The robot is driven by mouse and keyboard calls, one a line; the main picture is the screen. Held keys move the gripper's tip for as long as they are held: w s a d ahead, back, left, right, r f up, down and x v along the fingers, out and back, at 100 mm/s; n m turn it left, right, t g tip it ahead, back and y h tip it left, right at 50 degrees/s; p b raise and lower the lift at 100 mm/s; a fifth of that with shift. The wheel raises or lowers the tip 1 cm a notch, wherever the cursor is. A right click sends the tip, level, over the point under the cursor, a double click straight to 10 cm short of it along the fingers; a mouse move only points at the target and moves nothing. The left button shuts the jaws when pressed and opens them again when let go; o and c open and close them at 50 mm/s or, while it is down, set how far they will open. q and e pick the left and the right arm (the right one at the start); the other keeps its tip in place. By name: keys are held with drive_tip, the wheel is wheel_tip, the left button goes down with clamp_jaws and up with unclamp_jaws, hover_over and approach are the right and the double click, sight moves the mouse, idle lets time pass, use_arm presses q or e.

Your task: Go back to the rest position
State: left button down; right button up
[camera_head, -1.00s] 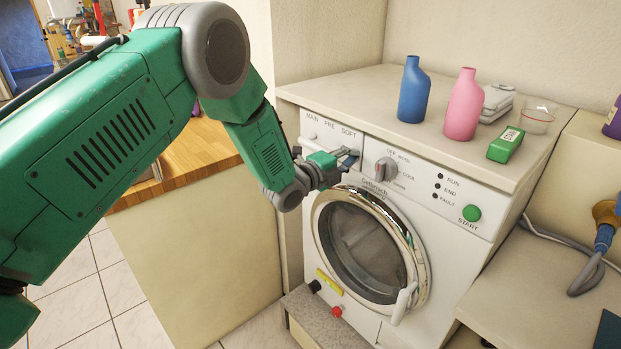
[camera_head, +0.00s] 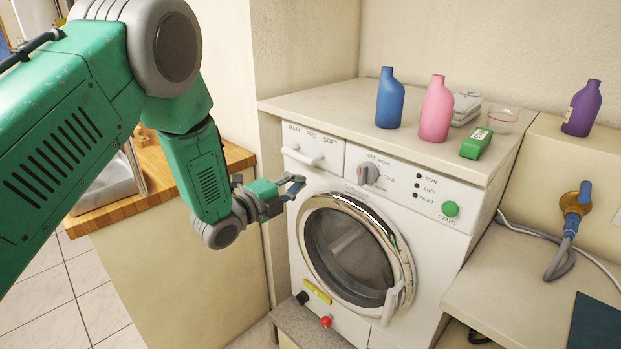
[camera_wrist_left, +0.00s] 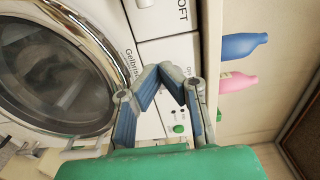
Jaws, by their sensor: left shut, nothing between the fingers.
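My green left arm comes in from the left in the head view. Its gripper (camera_head: 292,188) is in front of the washing machine (camera_head: 465,220), near its left edge, below the detergent drawer (camera_head: 303,156). The fingers are shut with nothing between them, and they look apart from the drawer handle. In the left wrist view the fingertips (camera_wrist_left: 170,72) meet in front of the machine's panel, beside the round door (camera_wrist_left: 55,75). The machine door shows closed in the head view. My right gripper is not in view.
A purple bottle (camera_head: 582,110) is at right. A wooden counter (camera_head: 155,180) with a sink lies left, beneath my arm.

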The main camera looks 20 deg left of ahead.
use_arm(q)
drive_tip(key=s+f+n+g+y, duration=0.25)
drive_tip(key=s+f+n, duration=0.35)
drive_tip(key=f, duration=0.4)
drive_tip(key=s+f+n+g+y, duration=0.2)
drive_tip(key=s+f+n+g, duration=0.25)
drive_tip(key=s+f, duration=0.45)
drive_tip(key=s+f+n+g, duration=0.3)
drive_tip(key=s, duration=0.6)
drive_tip(key=s+f+n+g+y+b, duration=0.1)
drive_tip(key=s+f+n+g, duration=0.2)
drive_tip(key=s, duration=0.6)
drive_tip(key=s+a+f+n+g+y, duration=0.1)
drive_tip(key=s+f+n+g, duration=0.2)
drive_tip(key=s, duration=0.7)
drive_tip(key=shift+f+n, duration=0.9)
drive_tip(key=shift+n, duration=0.35)
drive_tip(key=shift+s+y, duration=0.1)
drive_tip(key=shift+y, duration=0.15)
